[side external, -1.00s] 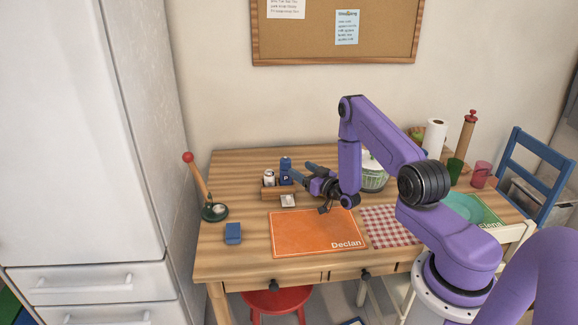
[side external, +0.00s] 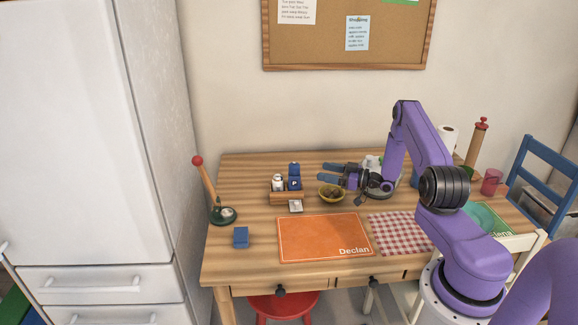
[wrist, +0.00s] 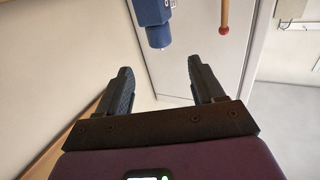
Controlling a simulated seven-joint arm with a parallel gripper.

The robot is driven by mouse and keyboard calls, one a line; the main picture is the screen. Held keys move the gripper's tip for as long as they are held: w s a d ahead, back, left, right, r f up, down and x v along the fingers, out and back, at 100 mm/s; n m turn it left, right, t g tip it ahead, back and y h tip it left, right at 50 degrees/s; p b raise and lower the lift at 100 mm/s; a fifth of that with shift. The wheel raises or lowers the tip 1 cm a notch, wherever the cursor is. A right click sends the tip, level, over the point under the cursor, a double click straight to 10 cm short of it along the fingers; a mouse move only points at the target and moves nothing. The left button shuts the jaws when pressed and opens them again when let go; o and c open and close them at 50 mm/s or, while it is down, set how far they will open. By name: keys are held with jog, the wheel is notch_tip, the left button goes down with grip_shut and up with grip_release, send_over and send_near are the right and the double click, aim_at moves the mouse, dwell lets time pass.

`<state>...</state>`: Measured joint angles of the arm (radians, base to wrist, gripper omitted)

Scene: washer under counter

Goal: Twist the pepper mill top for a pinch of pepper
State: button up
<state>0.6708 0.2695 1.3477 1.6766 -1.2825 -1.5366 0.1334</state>
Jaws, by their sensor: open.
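The blue pepper mill (side external: 294,183), marked with a P, stands upright in a small wooden caddy (side external: 287,200) beside a white shaker (side external: 278,183). Its top (side external: 295,168) is blue as well. My gripper (side external: 325,173) is open and empty, to the right of the mill and apart from it, with its fingers pointing left toward it. In the wrist view the mill (wrist: 152,22) shows at the top edge, beyond my open fingers (wrist: 160,68), partly cut off by the frame.
A yellow bowl (side external: 331,194) of brown items sits below my fingers. A red-knobbed stick (side external: 206,183) leans in a green base at left. A blue block (side external: 240,237), orange placemat (side external: 323,238) and checkered mat (side external: 400,232) lie in front. The white fridge (side external: 75,140) stands left.

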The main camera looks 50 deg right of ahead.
aim_at(294, 168)
jog(key=x, duration=1.4)
jog(key=shift+w+a, duration=0.1)
jog(key=shift+a, duration=0.05)
jog(key=c, duration=1)
